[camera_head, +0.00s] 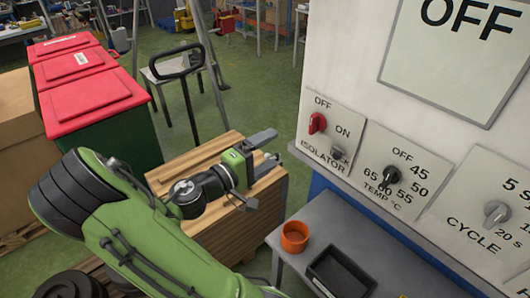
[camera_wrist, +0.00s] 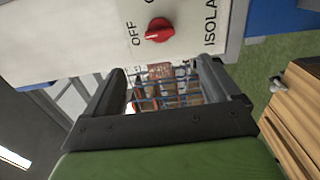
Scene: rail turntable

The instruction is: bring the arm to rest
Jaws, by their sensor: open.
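My gripper (camera_head: 264,153) is in the middle of the head view, at the end of my green arm. It is open and empty, above the wooden stack and left of the white control panel. In the wrist view my gripper (camera_wrist: 165,85) shows its two dark fingers spread apart, with nothing between them but distant background. The red isolator knob (camera_head: 317,123) is on the panel to the right of the fingers, apart from them. It also shows at the top of the wrist view (camera_wrist: 159,30).
The white panel (camera_head: 345,75) also carries a temperature dial (camera_head: 391,175) and a cycle dial (camera_head: 496,213). A grey table (camera_head: 325,220) below holds an orange cup (camera_head: 295,236) and a black tray (camera_head: 340,272). Red-lidded bins (camera_head: 92,97) and a wooden stack (camera_head: 218,145) stand left.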

